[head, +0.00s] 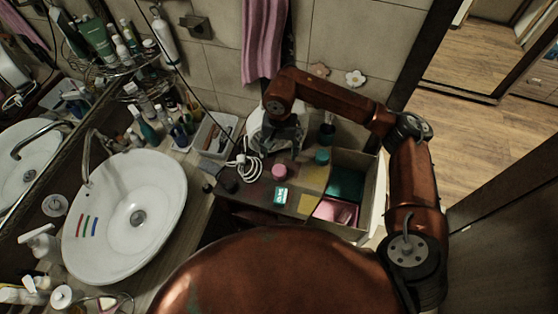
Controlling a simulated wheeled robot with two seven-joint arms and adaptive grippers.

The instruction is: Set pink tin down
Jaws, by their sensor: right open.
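The pink tin (279,172) is a small round pot standing on the dark counter top (250,196). Nothing visibly grips it. My right gripper (288,147) is open, fingers pointing down, just behind and above the pink tin, with a small gap between them in the picture. Its exact height over the counter is hard to tell. A teal tin (321,157) stands to the right of the pink one. My left gripper is out of the picture.
A divided box (373,172) with a teal and a pink compartment stands at the right. Yellow patches (314,178) and a small teal and white item (281,196) lie before it. A coiled white cable (243,165) and basin (125,217) are left.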

